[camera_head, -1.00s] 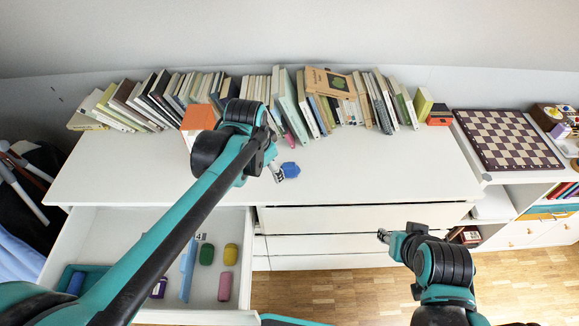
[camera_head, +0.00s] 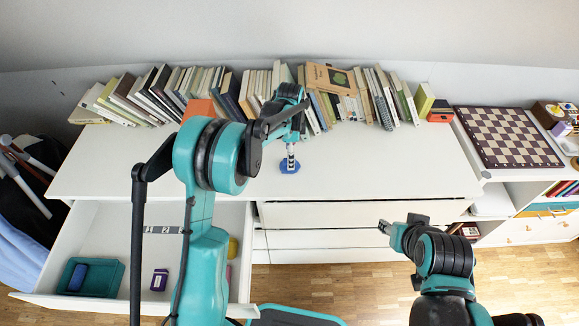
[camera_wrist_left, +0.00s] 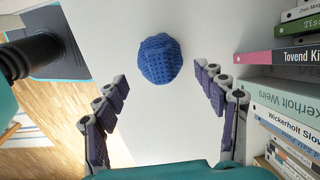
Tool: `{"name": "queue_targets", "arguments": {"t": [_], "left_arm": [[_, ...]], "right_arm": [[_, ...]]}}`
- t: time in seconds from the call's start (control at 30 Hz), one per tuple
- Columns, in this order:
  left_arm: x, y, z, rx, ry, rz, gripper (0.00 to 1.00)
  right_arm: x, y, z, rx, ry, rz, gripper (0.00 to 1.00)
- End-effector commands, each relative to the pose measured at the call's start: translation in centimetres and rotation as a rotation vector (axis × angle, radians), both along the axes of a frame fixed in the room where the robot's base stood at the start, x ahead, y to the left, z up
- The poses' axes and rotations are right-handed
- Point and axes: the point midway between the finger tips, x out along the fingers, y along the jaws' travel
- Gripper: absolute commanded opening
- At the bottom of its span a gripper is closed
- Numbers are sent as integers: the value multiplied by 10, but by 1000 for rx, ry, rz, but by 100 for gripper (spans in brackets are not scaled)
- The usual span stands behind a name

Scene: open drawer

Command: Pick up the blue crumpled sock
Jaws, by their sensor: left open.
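The blue crumpled sock (camera_head: 290,166) lies on the white dresser top, in front of the row of books. In the left wrist view the sock (camera_wrist_left: 160,59) is a rounded, textured blue lump just beyond the fingertips. My left gripper (camera_head: 290,152) points down close over the sock. In the wrist view the left gripper (camera_wrist_left: 163,80) is open, its fingers wide apart with nothing between them, and the sock sits centred ahead of the gap. My right gripper (camera_head: 384,227) is at the lower right, in front of the dresser and away from the sock; its finger state is too small to tell.
A row of books (camera_head: 262,88) stands along the back, close beside my left gripper. An open drawer (camera_head: 110,228) at lower left holds a teal tray (camera_head: 112,280) and small items. The dresser top (camera_head: 400,165) right of the sock is clear.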

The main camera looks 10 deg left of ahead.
Motion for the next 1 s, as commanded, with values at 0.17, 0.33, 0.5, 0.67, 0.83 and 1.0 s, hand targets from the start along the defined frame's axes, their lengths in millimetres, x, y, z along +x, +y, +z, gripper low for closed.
{"name": "queue_targets", "arguments": {"t": [0.17, 0.33, 0.5, 0.67, 0.83, 1.0], "left_arm": [[0, 5, -29, 0, 0, 2, 71], [0, 5, -47, 0, -1, 1, 71], [0, 5, -45, 0, -1, 2, 71], [0, 5, -45, 0, -1, 2, 36], [0, 5, -45, 0, -1, 2, 26], [0, 5, -45, 0, -1, 2, 26]], "right_arm": [[0, 0, -18, 0, 0, 0, 40], [0, 0, -25, 0, 0, 0, 40], [0, 0, -23, 0, 0, 0, 40], [0, 0, -23, 0, 0, 0, 40], [0, 0, -23, 0, 0, 0, 40], [0, 0, -23, 0, 0, 0, 40]]}}
